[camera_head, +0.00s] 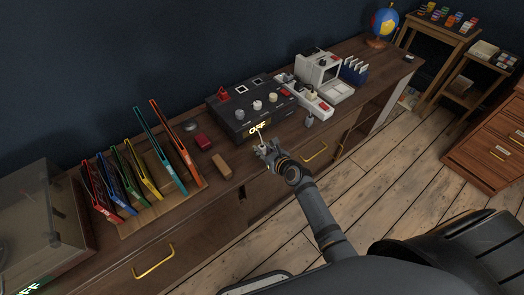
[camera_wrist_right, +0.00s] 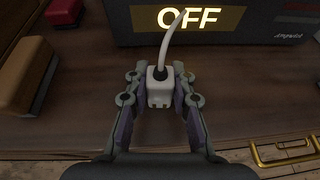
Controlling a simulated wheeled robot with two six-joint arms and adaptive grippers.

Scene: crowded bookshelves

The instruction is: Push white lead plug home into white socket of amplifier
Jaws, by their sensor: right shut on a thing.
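The amplifier (camera_head: 226,117) is a dark box on the wooden cabinet top, with knobs and small square fittings on its upper face and a lit OFF sign on its front. Its front face (camera_wrist_right: 120,30) also fills the top of the right wrist view. My right gripper (camera_head: 262,149) is at the cabinet's front edge, before the amplifier. It is shut on the white lead plug (camera_wrist_right: 160,92), with the white lead (camera_wrist_right: 167,45) rising from its far end. The plug is apart from the amplifier. My left gripper is not in view.
A brown block (camera_head: 221,166) and a red box (camera_head: 203,142) lie left of the gripper. Record sleeves in a rack (camera_head: 160,201) stand farther left. A white and grey device (camera_head: 318,72) crowds the amplifier's right side. A brass handle (camera_wrist_right: 285,152) is on the cabinet front.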

